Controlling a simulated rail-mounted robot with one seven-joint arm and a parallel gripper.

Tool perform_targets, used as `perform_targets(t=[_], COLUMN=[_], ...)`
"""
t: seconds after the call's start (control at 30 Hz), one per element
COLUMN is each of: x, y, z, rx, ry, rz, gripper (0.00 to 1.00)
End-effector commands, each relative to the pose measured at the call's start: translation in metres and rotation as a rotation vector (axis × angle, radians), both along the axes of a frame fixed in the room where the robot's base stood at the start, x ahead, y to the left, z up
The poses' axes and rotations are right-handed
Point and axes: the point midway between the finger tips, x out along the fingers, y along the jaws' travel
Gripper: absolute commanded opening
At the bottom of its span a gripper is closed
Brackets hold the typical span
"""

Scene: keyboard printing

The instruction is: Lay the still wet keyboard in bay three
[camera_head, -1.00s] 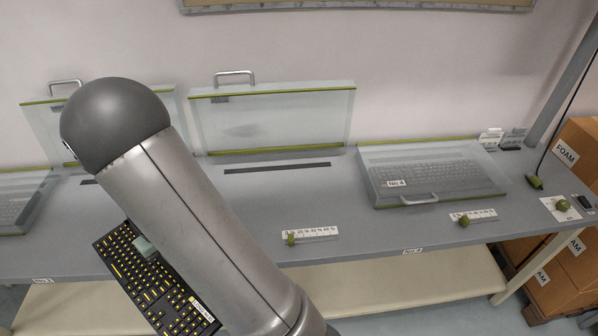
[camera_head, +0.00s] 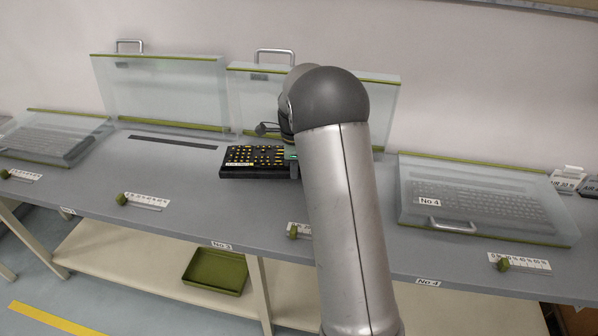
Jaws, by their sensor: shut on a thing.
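The black keyboard with yellow keys (camera_head: 252,158) is in front of the raised clear lid of the second open bay (camera_head: 384,100), above the "No 3" label (camera_head: 222,245) on the bench edge. My gripper (camera_head: 292,160) is shut on the keyboard's right part. The gripper is mostly hidden behind my arm, as is the keyboard's right end. The keyboard looks level and low over the bench top; I cannot tell whether it touches it.
Another open bay (camera_head: 170,141) with a raised lid (camera_head: 160,90) lies to the left, empty. Closed lids cover keyboards at far left (camera_head: 95,122) and at No 4 (camera_head: 545,230). Green knobs with scales (camera_head: 145,201) line the front. A green bin (camera_head: 215,272) sits below.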

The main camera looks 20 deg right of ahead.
Motion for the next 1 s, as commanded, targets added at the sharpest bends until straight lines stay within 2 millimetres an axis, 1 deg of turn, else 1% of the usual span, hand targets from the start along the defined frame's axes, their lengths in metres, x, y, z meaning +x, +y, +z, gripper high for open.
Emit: perform_targets(t=[0.03, 0.13, 0.23, 0.37, 0.57, 1.0], x=[0.003, 0.005, 0.006, 0.006, 0.006, 0.005], y=[-0.006, -0.014, -0.016, -0.016, -0.016, -0.015], z=[0.0, 0.003, 0.004, 0.0, -0.014, -0.056], rx=[-0.001, -0.002, -0.001, -0.001, -0.001, -0.001], ry=[-0.004, -0.002, -0.001, -0.001, 0.0, 0.001], rz=[-0.062, -0.159, -0.202, -0.209, -0.207, -0.205], gripper=[0.0, 0.0, 0.0, 0.0, 0.0, 0.0])
